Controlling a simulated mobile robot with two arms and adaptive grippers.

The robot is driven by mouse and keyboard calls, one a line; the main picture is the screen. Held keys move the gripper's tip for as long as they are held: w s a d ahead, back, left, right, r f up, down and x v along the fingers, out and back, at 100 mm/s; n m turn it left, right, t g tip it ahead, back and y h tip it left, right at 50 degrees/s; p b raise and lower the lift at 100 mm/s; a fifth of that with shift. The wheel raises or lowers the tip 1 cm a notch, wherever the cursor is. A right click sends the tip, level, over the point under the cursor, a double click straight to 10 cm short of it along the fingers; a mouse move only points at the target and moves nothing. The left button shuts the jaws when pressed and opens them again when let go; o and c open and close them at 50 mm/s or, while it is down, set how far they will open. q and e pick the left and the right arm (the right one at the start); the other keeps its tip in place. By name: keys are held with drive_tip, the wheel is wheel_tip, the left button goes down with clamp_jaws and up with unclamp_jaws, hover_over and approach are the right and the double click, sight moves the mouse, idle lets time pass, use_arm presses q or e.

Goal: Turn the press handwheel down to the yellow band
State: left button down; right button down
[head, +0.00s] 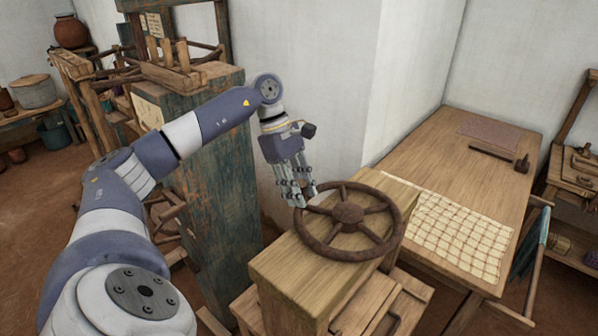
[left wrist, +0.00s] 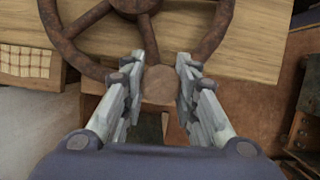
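The press handwheel (head: 348,212) is a rusty brown spoked wheel lying flat above the press's wooden top beam (head: 315,275). In the left wrist view, its rim (left wrist: 218,32) and spokes show at the top. My left gripper (head: 297,194) is at the wheel's left edge. In the left wrist view, its fingers (left wrist: 160,72) are spread apart, with a brown rounded part (left wrist: 158,86) between them, near the rim. I cannot tell whether the fingers touch the wheel. I see no yellow band. My right gripper is out of view.
A worn green post (head: 215,170) stands left of the wheel, below my left arm. A white wall is behind.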

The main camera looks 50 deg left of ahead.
use_arm(q)
drive_tip(key=c, duration=1.2)
unclamp_jaws()
drive_tip(key=shift+c, duration=0.2)
drive_tip(key=v, duration=1.2)
drive_tip(key=shift+s+d+r, duration=0.1)
